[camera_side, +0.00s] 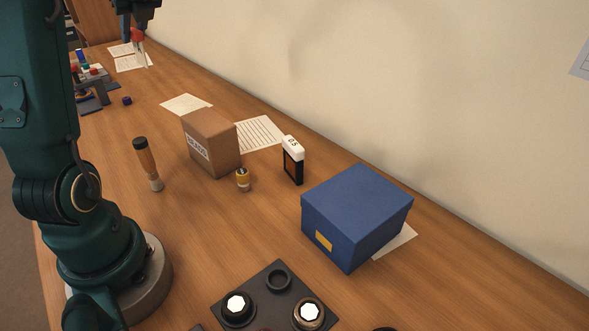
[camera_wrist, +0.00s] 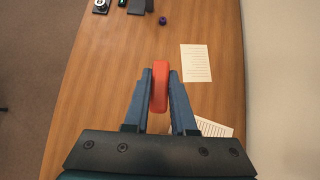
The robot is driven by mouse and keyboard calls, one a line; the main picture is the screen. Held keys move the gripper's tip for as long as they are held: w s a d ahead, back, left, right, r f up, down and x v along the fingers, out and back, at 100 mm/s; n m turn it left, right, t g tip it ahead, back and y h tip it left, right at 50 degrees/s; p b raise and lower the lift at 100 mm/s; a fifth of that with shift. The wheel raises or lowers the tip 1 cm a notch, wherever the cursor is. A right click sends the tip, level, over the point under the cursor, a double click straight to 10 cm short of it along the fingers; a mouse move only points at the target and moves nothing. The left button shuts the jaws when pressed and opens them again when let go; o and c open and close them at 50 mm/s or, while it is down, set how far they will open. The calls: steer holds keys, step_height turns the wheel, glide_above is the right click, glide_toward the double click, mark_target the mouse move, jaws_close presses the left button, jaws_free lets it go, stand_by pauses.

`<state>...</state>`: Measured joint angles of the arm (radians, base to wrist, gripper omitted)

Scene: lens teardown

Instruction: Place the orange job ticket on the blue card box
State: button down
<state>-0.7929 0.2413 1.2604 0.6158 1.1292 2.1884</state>
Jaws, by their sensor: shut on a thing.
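My gripper (camera_wrist: 160,75) is shut on an orange piece (camera_wrist: 160,86), which stands between its two fingers. It looks thick and rounded rather than like a flat card, so I cannot tell if it is the job ticket. In the side view my gripper (camera_side: 136,36) is high at the top left, with the orange piece (camera_side: 138,35) in it and a pale, narrow part below. The blue card box (camera_side: 352,205) stands on the table at the right, far from my gripper. Its lid is on and its top is bare. No other orange ticket shows.
A dark tray (camera_side: 263,306) with round parts is in front. Paper sheets (camera_wrist: 196,63) lie by the wall.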

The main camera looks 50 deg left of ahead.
steer(key=shift+r, duration=0.9)
steer(key=w+d+m+t, duration=0.3)
steer(key=w+d+m, duration=0.2)
steer(key=w+d, duration=0.4)
steer(key=m+t+h, duration=0.6)
steer(key=m+h, duration=0.3)
steer(key=m, duration=0.5)
glide_above(344, 187)
step_height(344, 187, down, 2)
steer(key=shift+f, duration=5.65)
